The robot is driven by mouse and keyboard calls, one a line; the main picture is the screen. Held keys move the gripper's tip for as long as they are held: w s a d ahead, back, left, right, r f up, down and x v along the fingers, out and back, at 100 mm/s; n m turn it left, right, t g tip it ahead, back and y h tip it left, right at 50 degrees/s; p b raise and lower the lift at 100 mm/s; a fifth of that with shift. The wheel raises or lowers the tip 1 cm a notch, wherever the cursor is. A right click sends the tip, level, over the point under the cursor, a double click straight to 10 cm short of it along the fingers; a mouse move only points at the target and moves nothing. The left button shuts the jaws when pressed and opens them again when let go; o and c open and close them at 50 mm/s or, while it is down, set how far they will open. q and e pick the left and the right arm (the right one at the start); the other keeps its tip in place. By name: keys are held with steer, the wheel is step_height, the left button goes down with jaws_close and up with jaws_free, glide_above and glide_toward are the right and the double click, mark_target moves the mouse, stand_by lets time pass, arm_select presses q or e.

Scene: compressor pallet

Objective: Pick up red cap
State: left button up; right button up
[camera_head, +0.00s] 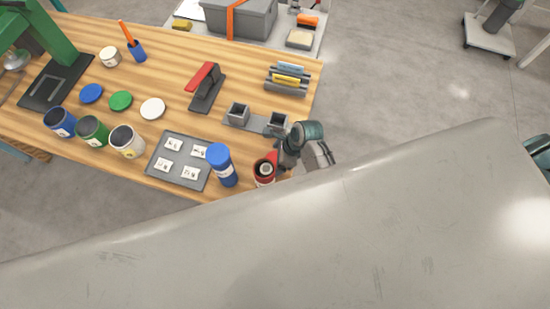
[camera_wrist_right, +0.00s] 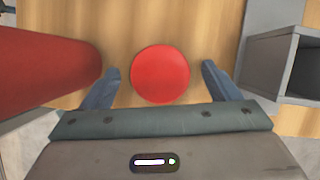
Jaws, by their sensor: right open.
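The red cap (camera_wrist_right: 160,74) is a flat round disc on the wooden table in the right wrist view. It lies between the two spread fingers of my right gripper (camera_wrist_right: 160,80), with a gap on each side. My right gripper (camera_head: 283,162) is open and empty, and in the head view it is low over the table's right front edge, beside the red container (camera_head: 263,180). The red container's side also shows at the left of the wrist view (camera_wrist_right: 45,70). The gripper and arm largely hide the cap in the head view. My left gripper is not in view.
A blue-lidded container (camera_head: 222,168) stands left of the red one, beside a grey tray (camera_head: 163,180) with white packets. Grey square holders (camera_head: 238,114) stand close behind the gripper; one (camera_wrist_right: 290,65) is right of the fingers. A large grey surface fills the lower head view.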

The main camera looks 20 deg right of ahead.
steer(key=shift+c, duration=0.2)
steer(key=c, duration=1)
steer(key=shift+r, duration=0.1)
